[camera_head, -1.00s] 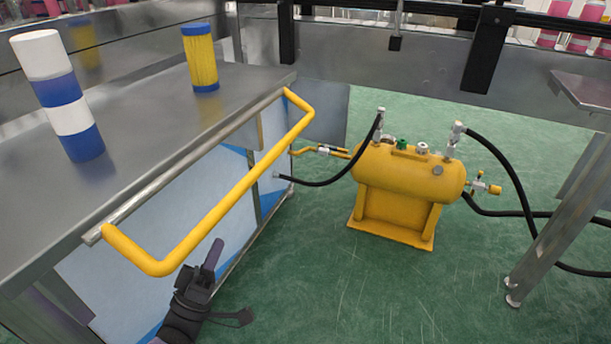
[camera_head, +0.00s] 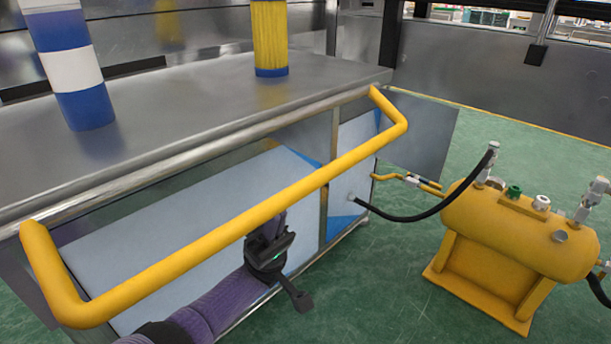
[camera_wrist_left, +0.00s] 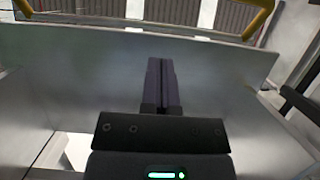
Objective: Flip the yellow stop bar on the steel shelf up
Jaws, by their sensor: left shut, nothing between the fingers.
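The yellow stop bar (camera_head: 205,247) is a U-shaped tube, hinged at both ends of the steel shelf's (camera_head: 190,110) front edge. It juts outward and slightly down from that edge. My left gripper (camera_head: 277,227) is just below the bar's long middle section, with its fingers pointing up. The bar hides the fingertips in the head view, and I cannot tell whether they touch it. In the left wrist view the gripper's fingers (camera_wrist_left: 162,82) are closed together and empty, and parts of the yellow bar (camera_wrist_left: 259,20) show along the top. My right gripper is not in view.
A blue-and-white cylinder (camera_head: 72,70) and a yellow cylinder with blue ends (camera_head: 269,35) stand on the shelf. A yellow tank (camera_head: 520,225) with black hoses stands on the green floor at right. Pale panels (camera_head: 200,220) lie behind the bar.

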